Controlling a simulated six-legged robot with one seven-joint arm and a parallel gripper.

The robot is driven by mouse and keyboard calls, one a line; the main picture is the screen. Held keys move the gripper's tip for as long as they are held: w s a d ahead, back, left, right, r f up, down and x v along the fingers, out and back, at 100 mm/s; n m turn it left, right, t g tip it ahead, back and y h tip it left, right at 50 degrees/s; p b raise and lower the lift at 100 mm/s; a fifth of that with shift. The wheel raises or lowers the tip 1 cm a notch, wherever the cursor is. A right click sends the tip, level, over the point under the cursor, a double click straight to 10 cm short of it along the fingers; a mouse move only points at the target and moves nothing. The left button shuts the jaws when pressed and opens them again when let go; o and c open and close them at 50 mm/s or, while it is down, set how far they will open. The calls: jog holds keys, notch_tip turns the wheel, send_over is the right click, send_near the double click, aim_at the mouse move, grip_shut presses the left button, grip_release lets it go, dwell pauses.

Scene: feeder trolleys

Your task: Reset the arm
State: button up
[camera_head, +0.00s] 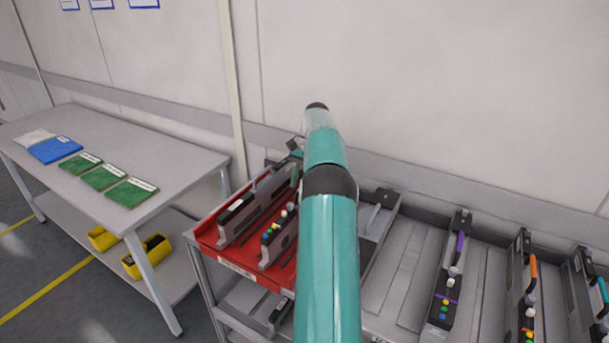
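My teal arm (328,240) reaches up and forward through the middle of the view, over the trolley. A small dark part of my gripper seems to show just left of the arm, above the red tray (238,262). Its fingertips are hidden behind the arm, so I cannot tell whether it is open or shut, or whether it holds anything. Two grey feeders stand in the red tray: a left feeder (240,215) and a right feeder (275,240) with coloured buttons, partly hidden by my arm.
The grey trolley (400,285) carries more feeders to the right, with purple (458,250), orange (533,268) and cyan (603,290) marks. A table (165,150) at left holds green boards (105,177) and a blue item (55,150). Yellow bins (147,258) sit below. A wall stands behind.

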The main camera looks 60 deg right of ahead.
jog(key=shift+v, duration=1.75)
